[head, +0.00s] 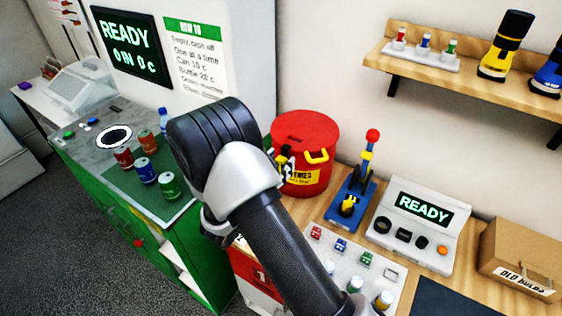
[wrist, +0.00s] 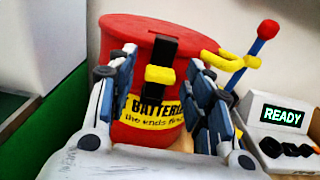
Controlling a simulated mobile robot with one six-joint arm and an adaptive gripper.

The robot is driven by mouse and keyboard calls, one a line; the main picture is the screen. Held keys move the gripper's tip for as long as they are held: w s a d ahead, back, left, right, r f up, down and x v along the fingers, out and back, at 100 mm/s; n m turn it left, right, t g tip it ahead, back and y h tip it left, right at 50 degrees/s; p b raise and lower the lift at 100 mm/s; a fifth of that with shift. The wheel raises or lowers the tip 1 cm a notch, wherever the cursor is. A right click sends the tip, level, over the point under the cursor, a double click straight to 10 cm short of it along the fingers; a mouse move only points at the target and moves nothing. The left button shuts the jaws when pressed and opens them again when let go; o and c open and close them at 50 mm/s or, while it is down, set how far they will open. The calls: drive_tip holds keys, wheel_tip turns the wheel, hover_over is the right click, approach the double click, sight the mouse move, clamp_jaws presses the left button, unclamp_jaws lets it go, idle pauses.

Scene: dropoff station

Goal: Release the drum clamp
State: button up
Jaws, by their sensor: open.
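The red battery drum (head: 312,130) stands at the back of the wooden bench, and it fills the middle of the wrist view (wrist: 115,42). A black upright lever with a yellow band, which looks like the drum clamp (wrist: 162,50), is on the drum's front above the yellow label. In the head view the clamp (head: 284,158) is partly hidden by my arm. My gripper (wrist: 161,73) is open, with one finger on each side of the clamp in the picture. I cannot tell if either finger touches it. A yellow handle (wrist: 232,62) is on the drum's right side.
A blue stand with a red-knobbed lever (head: 372,137) is just right of the drum. A READY console (head: 422,220) and a cardboard box (head: 520,255) stand farther right. The green counter (head: 120,215) with cans is left. A wall shelf (head: 470,75) hangs above.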

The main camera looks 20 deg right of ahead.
drive_tip(key=shift+x, duration=0.85)
drive_tip(key=shift+c, duration=0.2)
clamp_jaws()
